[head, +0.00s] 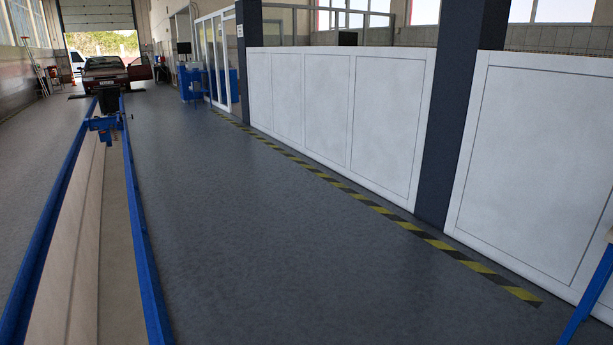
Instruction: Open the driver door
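A dark red car (104,75) stands far off at the upper left, near the open bay door. One of its side doors (139,71) seems to stick out on the right side of the car, but it is too small to tell surely whether it is the driver door or how far it is open. Neither of my grippers is in the head view.
A pit with blue rails (141,220) runs along the left, with a blue sliding jack (104,122) on it. Grey floor (260,240) is clear between the pit and the yellow-black floor stripe (415,230). White panels (300,100) and dark pillars (455,110) line the right. A blue leg (592,300) stands at lower right.

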